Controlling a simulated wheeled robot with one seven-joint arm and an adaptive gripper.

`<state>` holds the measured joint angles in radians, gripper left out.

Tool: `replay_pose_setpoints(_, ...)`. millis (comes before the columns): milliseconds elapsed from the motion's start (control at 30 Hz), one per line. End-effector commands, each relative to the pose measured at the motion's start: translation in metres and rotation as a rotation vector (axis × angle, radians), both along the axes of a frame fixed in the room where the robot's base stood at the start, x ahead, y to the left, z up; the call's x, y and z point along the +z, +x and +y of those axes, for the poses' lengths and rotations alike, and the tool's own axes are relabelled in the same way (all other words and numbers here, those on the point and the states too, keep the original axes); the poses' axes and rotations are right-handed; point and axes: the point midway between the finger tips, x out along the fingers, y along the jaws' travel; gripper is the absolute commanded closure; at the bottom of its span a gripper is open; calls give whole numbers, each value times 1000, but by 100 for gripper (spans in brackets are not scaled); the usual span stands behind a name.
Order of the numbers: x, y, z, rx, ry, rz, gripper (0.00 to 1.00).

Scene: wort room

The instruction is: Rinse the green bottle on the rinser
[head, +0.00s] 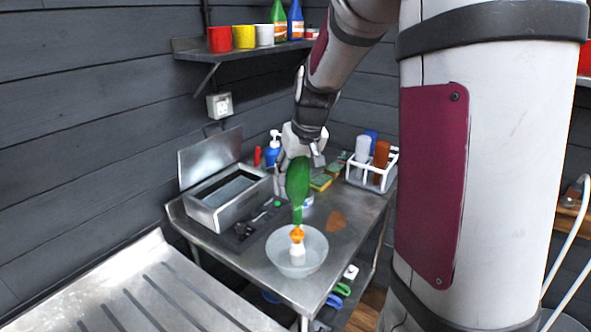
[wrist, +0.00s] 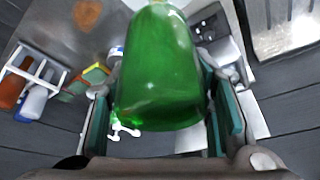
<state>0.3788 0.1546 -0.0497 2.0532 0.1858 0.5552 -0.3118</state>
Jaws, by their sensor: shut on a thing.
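The green bottle (head: 297,182) is held upside down, its neck pointing down, in the head view. It fills the middle of the wrist view (wrist: 158,75), base toward the camera. My gripper (head: 296,150) is shut on it, with a finger on either side in the wrist view. The rinser stands below as a translucent bowl (head: 314,256) with an orange-topped white nozzle (head: 297,245) in its middle. The bottle's mouth is right above or at the orange top; I cannot tell whether they touch.
The steel table (head: 348,226) also bears an open metal basin (head: 226,207) at left, a blue pump bottle (head: 273,152), sponges (head: 321,182) and a white rack (head: 388,176) holding bottles. A wall shelf (head: 240,50) with cups and bottles hangs above.

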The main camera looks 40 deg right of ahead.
Motion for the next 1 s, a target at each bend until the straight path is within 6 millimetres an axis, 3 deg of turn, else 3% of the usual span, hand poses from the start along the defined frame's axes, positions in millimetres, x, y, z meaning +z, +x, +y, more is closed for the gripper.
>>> replay_pose_setpoints(1000, -11, 1, 0, 0, 0, -2, 79)
